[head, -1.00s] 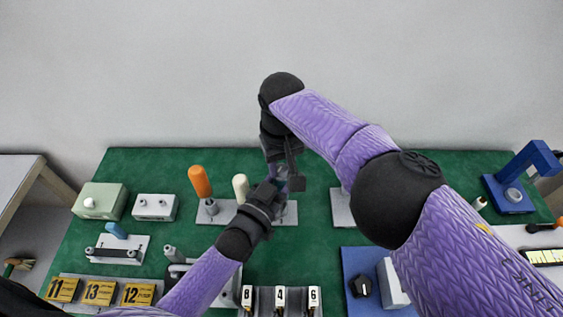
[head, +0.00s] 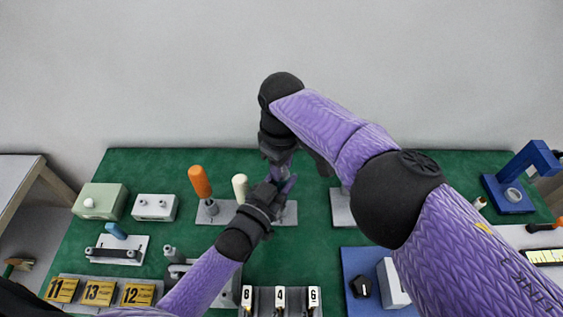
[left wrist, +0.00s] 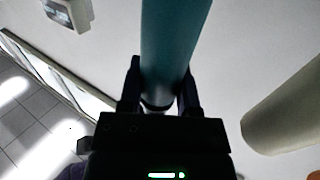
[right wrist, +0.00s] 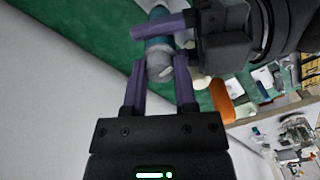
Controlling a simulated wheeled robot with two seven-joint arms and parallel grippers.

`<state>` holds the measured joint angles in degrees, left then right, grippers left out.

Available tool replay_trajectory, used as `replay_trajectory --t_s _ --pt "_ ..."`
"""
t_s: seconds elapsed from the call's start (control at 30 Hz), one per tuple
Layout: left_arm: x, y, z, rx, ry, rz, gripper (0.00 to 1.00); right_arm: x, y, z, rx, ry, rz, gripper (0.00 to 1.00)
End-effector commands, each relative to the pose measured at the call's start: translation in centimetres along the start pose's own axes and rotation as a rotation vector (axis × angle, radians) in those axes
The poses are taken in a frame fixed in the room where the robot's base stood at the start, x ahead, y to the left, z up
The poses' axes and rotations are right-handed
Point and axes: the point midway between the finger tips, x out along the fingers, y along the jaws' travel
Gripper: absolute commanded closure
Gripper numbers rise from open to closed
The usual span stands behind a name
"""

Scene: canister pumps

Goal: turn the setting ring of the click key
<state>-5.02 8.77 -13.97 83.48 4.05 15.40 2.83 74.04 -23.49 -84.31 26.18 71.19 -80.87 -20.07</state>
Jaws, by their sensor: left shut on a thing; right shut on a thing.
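The click key shows as a teal cylinder in the left wrist view (left wrist: 174,40), between the fingers of my left gripper (left wrist: 160,95). My left gripper is shut on the teal body. In the right wrist view the pale grey setting ring (right wrist: 159,68) sits at the end of the teal body (right wrist: 158,44). My right gripper (right wrist: 160,82) is shut on that ring end, with one purple finger on each side. In the head view both grippers meet above the grey rack plate (head: 290,208), and they hide most of the key.
A cream handle (head: 241,187) and an orange handle (head: 200,182) stand close to the left of the key on the same plate. A green box (head: 101,201) and a white box (head: 154,207) lie farther left. Numbered blocks (head: 280,297) stand at the front.

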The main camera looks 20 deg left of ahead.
Motion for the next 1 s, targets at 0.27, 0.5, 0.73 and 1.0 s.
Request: replay_trajectory --t_s 0.27,0.5,0.73,1.0 --pt "-0.1 0.0 0.1 0.000 -0.004 -0.001 1.00 0.0 0.1 0.0 -0.009 -0.001 0.003 1.00" --pt "-0.1 0.0 0.1 0.000 -0.004 -0.001 1.00 0.0 0.1 0.0 -0.009 -0.001 0.002 0.52" --pt "-0.1 0.0 0.1 0.000 -0.004 0.000 1.00 0.0 0.0 0.0 -0.009 -0.001 0.001 0.28" --pt "0.0 0.0 0.1 0.000 -0.003 0.000 1.00 -1.5 0.0 0.0 -0.011 0.001 -0.001 0.28"
